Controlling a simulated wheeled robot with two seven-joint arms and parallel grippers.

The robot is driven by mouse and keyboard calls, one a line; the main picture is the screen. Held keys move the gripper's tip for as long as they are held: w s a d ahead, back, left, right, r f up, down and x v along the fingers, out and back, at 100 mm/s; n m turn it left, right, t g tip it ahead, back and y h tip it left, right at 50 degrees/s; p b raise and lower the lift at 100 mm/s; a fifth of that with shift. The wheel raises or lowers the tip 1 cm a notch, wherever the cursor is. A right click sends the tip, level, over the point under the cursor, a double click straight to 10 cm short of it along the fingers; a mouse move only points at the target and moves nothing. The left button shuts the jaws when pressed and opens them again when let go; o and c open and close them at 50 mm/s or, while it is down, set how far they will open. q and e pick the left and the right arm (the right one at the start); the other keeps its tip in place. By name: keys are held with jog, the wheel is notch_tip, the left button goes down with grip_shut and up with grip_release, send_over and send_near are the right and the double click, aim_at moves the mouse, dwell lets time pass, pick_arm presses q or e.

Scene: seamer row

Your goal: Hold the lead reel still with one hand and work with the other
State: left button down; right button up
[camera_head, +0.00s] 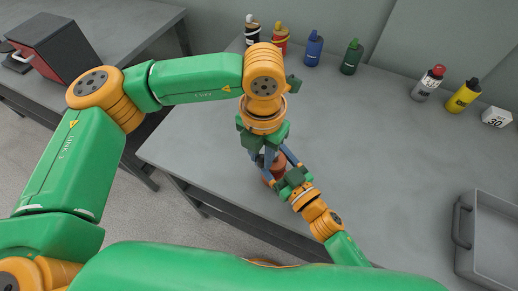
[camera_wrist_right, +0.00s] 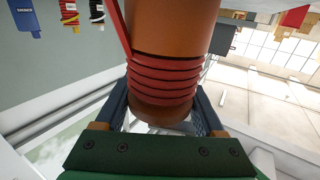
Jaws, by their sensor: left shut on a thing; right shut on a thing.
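The lead reel (camera_head: 279,168) is a brown-orange cylinder near the table's front edge, partly hidden by my grippers in the head view. In the right wrist view the reel (camera_wrist_right: 168,38) fills the middle, with red lead (camera_wrist_right: 165,82) wound round it in several turns. A straight strand of lead (camera_wrist_right: 118,28) runs to the top edge. My left gripper (camera_head: 264,160) comes down from above and is shut at the reel; its exact contact is hidden. My right gripper (camera_head: 283,170) reaches in from the lower right and is shut on the reel; its fingers flank it in the wrist view (camera_wrist_right: 163,112).
Several bottles line the table's back, among them a blue one (camera_head: 313,48), a green one (camera_head: 351,57) and a yellow one (camera_head: 463,96). A white block marked 30 (camera_head: 496,117) and a grey tray (camera_head: 466,225) are at the right. The middle of the table (camera_head: 370,150) is clear.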

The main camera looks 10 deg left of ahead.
pick_arm(q)
jog(key=shift+s+d+n, duration=0.2)
jog(key=shift+d+n, duration=0.15)
jog(key=shift+n, duration=0.65)
jog(key=c, duration=0.7)
grip_release()
notch_tip(320, 180, up, 12)
